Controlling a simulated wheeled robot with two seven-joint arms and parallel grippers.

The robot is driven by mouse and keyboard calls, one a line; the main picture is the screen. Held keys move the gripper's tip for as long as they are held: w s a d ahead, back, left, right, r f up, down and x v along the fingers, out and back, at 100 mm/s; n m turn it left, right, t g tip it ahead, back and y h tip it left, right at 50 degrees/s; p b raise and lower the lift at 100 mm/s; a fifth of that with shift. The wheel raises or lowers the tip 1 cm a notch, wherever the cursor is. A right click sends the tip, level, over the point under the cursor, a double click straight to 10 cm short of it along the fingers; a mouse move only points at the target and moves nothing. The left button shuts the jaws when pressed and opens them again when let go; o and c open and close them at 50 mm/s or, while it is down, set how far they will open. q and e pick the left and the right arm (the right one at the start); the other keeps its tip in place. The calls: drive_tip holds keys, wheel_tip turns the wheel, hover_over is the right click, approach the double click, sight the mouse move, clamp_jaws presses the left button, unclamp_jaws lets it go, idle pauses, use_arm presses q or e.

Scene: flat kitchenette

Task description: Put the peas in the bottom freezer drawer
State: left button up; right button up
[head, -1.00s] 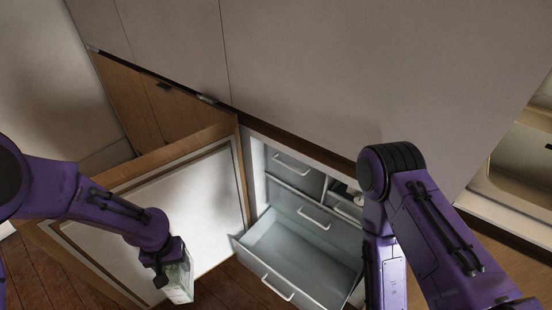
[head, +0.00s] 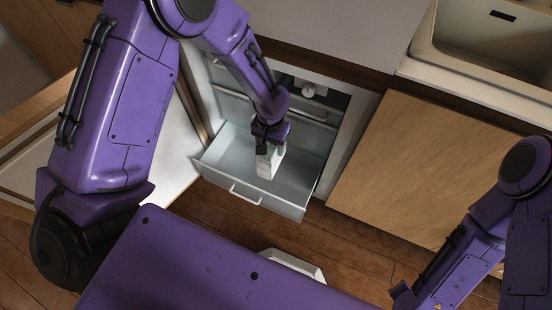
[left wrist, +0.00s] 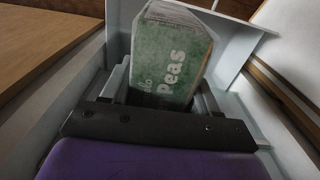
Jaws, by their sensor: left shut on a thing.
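The peas are a green and white box marked "Peas" (left wrist: 172,62) in the left wrist view. In the head view the box (head: 268,163) shows pale, hanging below my left gripper (head: 266,146), which is shut on it. The box is over or inside the open bottom freezer drawer (head: 247,198); how far it is above the drawer floor I cannot tell. The drawer is pulled out and its visible floor looks empty. My right arm shows at the right edge, but its gripper fingers are not visible.
The open freezer door (head: 165,150) stands left of the drawer. A wooden cabinet front (head: 420,150) is to the right, with a sink (head: 490,50) above it. Wooden floor (head: 350,245) lies in front of the drawer.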

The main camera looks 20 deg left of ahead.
use_arm(q)
drive_tip(key=w+d+f+b, duration=0.2)
drive_tip(key=f+b, duration=0.9)
drive_tip(key=f, duration=0.6)
drive_tip(key=w+d+f+b, duration=0.2)
drive_tip(key=f+b, duration=0.9)
drive_tip(key=f, duration=0.6)
drive_tip(key=shift+w, duration=0.7)
drive_tip(key=shift+d, duration=0.15)
drive_tip(key=o, duration=1.4)
drive_tip(key=shift+f, duration=0.1)
wheel_tip(320, 180, up, 12)
drive_tip(key=p, duration=0.4)
